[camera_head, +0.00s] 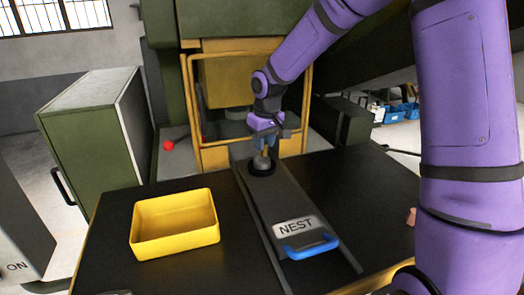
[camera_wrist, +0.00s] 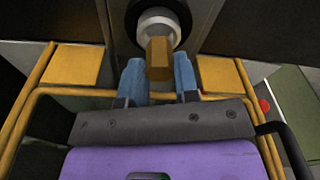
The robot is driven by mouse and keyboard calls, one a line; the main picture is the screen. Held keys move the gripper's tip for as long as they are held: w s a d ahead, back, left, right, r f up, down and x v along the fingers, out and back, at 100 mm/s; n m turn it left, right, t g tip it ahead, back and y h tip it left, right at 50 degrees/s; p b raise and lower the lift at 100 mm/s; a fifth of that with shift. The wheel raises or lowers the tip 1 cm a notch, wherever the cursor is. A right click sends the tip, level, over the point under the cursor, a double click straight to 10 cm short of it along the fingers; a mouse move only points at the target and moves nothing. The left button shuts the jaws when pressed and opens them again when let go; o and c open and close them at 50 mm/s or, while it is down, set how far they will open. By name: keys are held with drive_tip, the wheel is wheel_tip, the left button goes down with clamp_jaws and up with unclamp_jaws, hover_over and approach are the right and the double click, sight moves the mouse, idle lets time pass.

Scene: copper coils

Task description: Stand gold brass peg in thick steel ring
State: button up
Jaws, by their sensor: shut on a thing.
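The gold brass peg (camera_wrist: 158,52) is between the two blue fingers of my gripper (camera_wrist: 158,70) in the wrist view. My gripper (camera_head: 265,141) is shut on its upper part, and the peg (camera_head: 265,152) looks roughly upright in the head view. The thick steel ring (camera_wrist: 158,20) is a pale grey round piece at the peg's far end. It also shows in the head view as a grey piece (camera_head: 261,164) on a black round seat. The peg's lower end meets or overlaps the ring; I cannot tell how deep it sits.
The seat is at the far end of a grey slide (camera_head: 285,196) with a NEST label (camera_head: 295,227) and blue handle (camera_head: 311,246). An empty yellow tray (camera_head: 176,245) stands left on the black table. A yellow-framed machine opening (camera_head: 190,95) is close behind my gripper.

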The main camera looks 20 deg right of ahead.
sight(261, 165)
drive_tip(key=shift+w+a, duration=0.1)
drive_tip(key=shift+w, duration=0.45)
drive_tip(key=shift+f, duration=1.75)
drive_tip(key=shift+f, duration=0.3)
drive_tip(key=o, duration=1)
